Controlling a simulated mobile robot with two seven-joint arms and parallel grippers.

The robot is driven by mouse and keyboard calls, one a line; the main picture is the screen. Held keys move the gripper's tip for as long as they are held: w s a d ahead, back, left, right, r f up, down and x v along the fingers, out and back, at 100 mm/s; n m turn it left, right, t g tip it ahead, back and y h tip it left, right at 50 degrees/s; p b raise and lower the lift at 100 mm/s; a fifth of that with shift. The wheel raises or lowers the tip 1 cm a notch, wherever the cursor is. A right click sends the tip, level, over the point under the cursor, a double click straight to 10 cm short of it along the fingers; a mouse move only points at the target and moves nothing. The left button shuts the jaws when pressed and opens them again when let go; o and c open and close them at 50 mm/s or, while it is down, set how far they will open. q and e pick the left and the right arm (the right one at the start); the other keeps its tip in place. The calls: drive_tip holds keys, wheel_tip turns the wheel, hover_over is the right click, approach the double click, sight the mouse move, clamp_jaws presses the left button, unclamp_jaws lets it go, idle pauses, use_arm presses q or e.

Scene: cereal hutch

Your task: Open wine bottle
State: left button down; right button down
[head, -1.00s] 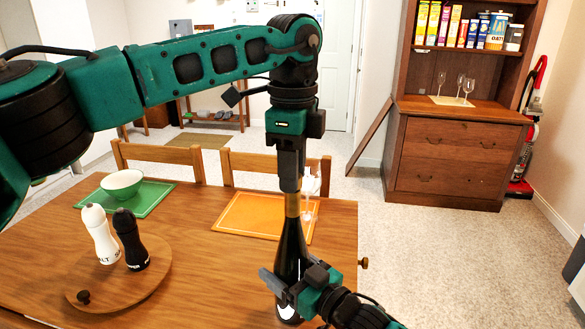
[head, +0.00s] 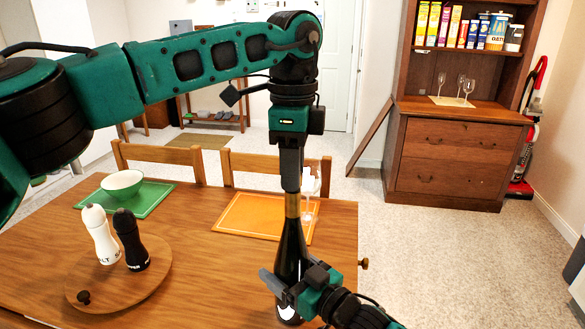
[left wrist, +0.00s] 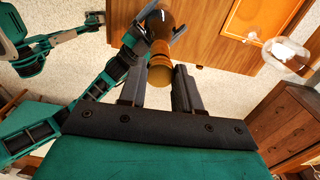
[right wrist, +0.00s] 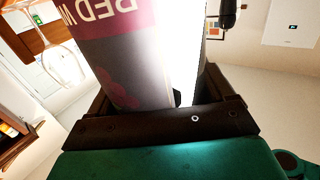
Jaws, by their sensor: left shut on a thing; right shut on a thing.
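The dark wine bottle (head: 290,255) stands upright at the table's front right, with gold foil round its neck. My left gripper (head: 291,184) points straight down at the bottle's top. In the left wrist view its fingers are on both sides of a tan cork-like top piece (left wrist: 160,75) and touch it; the bottle neck (left wrist: 162,22) shows beyond. My right gripper (head: 290,287) is shut around the lower body of the bottle. In the right wrist view the bottle's label (right wrist: 118,50) fills the space between the fingers.
A clear wine glass (head: 312,188) stands close behind the bottle, near an orange placemat (head: 245,215). A round wooden board (head: 125,290) with white and black shakers is at left. A green placemat (head: 150,203) holds a bowl (head: 122,183). The hutch (head: 450,150) is at back right.

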use_arm(q)
drive_tip(key=shift+r, duration=0.9)
drive_tip(key=shift+r, duration=2)
use_arm(e)
unclamp_jaws()
